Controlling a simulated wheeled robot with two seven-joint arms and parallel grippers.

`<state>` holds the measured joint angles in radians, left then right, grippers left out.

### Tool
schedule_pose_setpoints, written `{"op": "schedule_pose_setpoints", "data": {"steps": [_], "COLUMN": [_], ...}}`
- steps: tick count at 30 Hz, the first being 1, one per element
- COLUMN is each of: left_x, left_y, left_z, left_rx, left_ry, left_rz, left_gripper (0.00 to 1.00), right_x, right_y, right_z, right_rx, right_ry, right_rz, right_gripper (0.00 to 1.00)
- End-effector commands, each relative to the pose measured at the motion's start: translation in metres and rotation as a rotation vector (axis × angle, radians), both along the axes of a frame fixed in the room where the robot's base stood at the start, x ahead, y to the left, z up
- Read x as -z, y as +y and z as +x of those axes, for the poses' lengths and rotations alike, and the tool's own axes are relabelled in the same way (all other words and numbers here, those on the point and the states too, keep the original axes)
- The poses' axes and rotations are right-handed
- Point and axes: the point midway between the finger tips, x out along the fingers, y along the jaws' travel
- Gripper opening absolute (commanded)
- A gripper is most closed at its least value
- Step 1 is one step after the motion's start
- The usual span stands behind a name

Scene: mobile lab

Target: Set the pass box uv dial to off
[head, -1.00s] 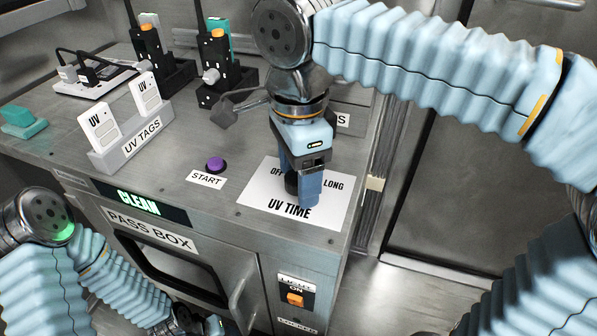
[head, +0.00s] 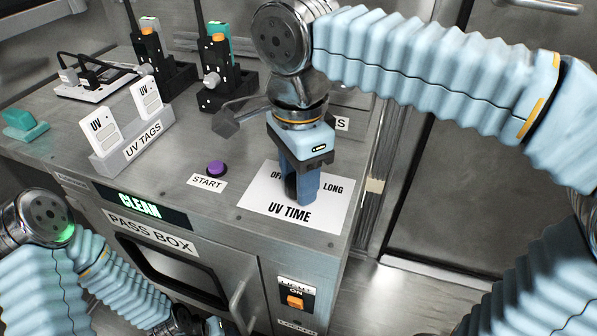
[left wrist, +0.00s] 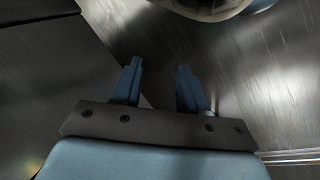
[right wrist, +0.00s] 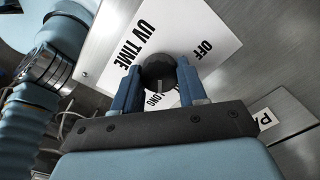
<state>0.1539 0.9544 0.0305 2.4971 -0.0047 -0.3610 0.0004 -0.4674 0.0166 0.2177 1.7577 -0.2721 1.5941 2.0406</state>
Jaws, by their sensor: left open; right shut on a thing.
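The black UV time dial (head: 291,187) stands on a white plate (head: 325,215) marked OFF, LONG and UV TIME, on top of the pass box (head: 225,240). My right gripper (head: 299,195) points down with its fingers shut on either side of the dial. In the right wrist view the round dial (right wrist: 158,70) sits between the blue fingertips. A light mark on it faces the LONG side, away from the OFF word. In the left wrist view my left gripper (left wrist: 158,68) is open and empty, low in front of the box.
A purple START button (head: 216,168) is left of the plate. A UV TAGS holder (head: 135,142) with two white tags and dark devices (head: 225,85) stand farther back. The box door has a handle (head: 238,305), and an orange light switch (head: 295,301) is beside it.

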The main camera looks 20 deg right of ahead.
Motion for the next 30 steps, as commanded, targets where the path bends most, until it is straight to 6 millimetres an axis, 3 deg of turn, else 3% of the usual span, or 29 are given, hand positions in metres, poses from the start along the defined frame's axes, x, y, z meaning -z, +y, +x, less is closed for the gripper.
{"op": "schedule_pose_setpoints", "data": {"steps": [12,30], "left_x": [-0.015,-0.016], "left_y": [-0.001,-0.001], "left_z": [0.0,0.0], "left_rx": [0.002,0.004], "left_ry": [0.0,0.0], "left_rz": [-0.002,-0.002], "left_gripper": [0.43,0.43], "right_x": [-0.002,0.0], "right_y": [0.0,0.0], "right_z": [0.0,0.001], "right_rx": [-0.362,-0.933], "right_ry": [0.0,-0.001], "right_rz": [0.0,0.0], "right_gripper": [0.11,0.11]}}
